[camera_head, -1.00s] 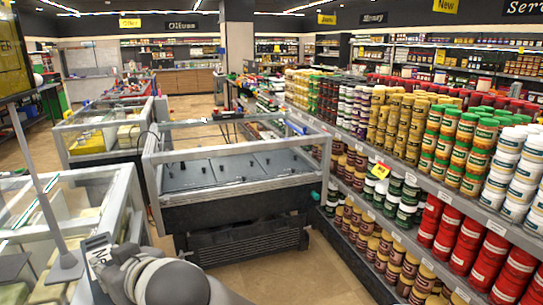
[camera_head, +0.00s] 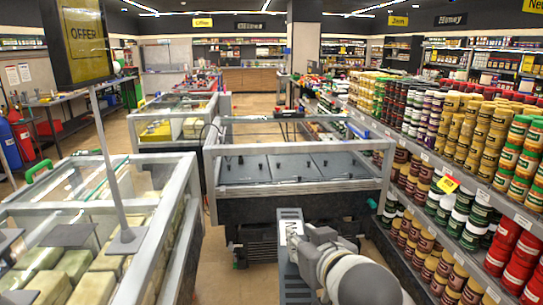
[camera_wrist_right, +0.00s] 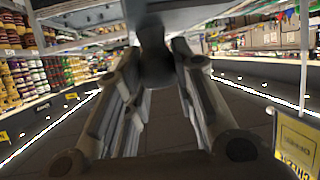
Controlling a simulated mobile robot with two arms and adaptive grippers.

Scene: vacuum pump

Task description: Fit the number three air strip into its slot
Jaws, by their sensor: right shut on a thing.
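My right arm (camera_head: 345,270) comes up from the bottom of the head view, with a grey block marked with an "N" (camera_head: 292,240) at its end, in front of the middle freezer. In the right wrist view my right gripper (camera_wrist_right: 155,75) has its two fingers on either side of a dark, rounded thing (camera_wrist_right: 154,50). It is shut on this thing, which is too dark and blurred to name. I cannot make out a number three air strip or its slot in either view. My left gripper is not in view.
A glass-sided freezer with dark lids (camera_head: 292,192) stands straight ahead. Another freezer (camera_head: 189,195) with pale packs fills the lower left, with an offer sign (camera_head: 82,42) above it. Shelves of jars (camera_head: 470,120) line the right. Tiled floor shows between the freezers.

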